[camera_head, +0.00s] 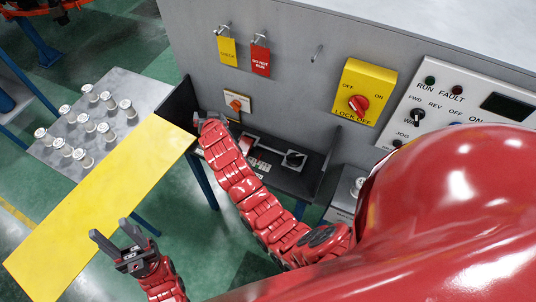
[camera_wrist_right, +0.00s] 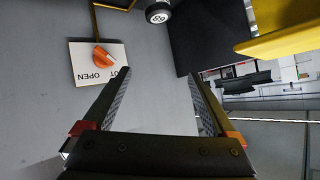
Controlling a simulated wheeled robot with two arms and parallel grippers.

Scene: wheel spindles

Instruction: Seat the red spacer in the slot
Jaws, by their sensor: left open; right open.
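I cannot pick out a red spacer or its slot for sure in either view. A dark recess (camera_head: 318,165) in the grey machine front holds pale and dark parts and small red-and-white labels; my right arm hides part of it. My right gripper (camera_head: 210,117) is at the recess's upper left, left of the orange knob (camera_head: 236,105). In the right wrist view, my right gripper (camera_wrist_right: 158,75) is open and empty, facing the grey panel, with the orange knob (camera_wrist_right: 103,57) on its white "OPEN" plate beyond the left finger. My left gripper (camera_head: 111,230) is open and empty, beside the yellow panel's lower edge.
A yellow panel (camera_head: 95,215) stretches out from the recess's left side. A grey table (camera_head: 130,88) with several white-capped cylinders (camera_head: 104,129) stands behind it. Yellow and red tags (camera_head: 260,60) hang above the recess; a yellow lock-off switch (camera_head: 364,90) is at right.

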